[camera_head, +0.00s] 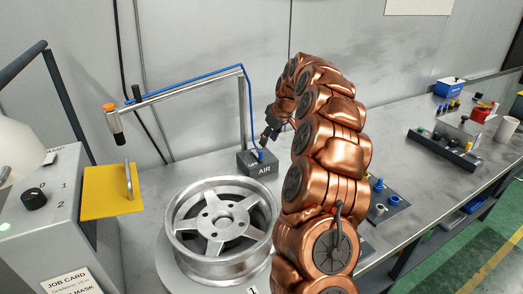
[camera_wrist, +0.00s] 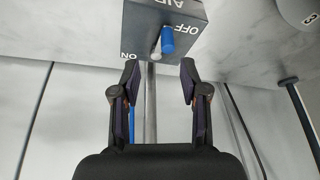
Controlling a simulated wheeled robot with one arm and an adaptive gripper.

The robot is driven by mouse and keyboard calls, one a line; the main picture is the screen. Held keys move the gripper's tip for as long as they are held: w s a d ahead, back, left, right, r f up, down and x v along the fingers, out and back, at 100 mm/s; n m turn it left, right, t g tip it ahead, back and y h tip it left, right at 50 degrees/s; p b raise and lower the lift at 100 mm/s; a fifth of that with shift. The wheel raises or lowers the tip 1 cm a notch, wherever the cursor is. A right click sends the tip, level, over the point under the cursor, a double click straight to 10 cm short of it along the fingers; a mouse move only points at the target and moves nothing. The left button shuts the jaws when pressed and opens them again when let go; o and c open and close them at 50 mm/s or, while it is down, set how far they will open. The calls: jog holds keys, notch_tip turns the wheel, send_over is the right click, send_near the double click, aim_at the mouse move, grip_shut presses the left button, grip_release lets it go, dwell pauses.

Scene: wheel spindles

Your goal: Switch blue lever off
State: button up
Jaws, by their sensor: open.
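A dark grey box marked AIR (camera_head: 264,171) stands on the bench behind the wheel, with a small blue lever (camera_head: 261,155) on it. In the wrist view the box (camera_wrist: 145,18) is upside down at the top, with ON at lower left and OFF at upper right. The blue lever (camera_wrist: 168,40) shows between these marks, its blue end nearer OFF in the picture; its exact setting is hard to tell. My gripper (camera_head: 266,138) is above the box. In the wrist view my gripper (camera_wrist: 160,80) has its fingers apart, nothing between them, with the lever beyond the tips.
A silver wheel (camera_head: 220,225) lies in front of the box. A metal frame with a blue hose (camera_head: 190,78) rises behind it. A yellow plate (camera_head: 112,191) and a grey machine with a knob (camera_head: 34,197) are at left. Racks of parts (camera_head: 445,150) are on the bench at right.

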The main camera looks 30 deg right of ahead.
jog(key=shift+p+x, duration=1.1)
jog(key=shift+x, duration=2.7)
grip_shut()
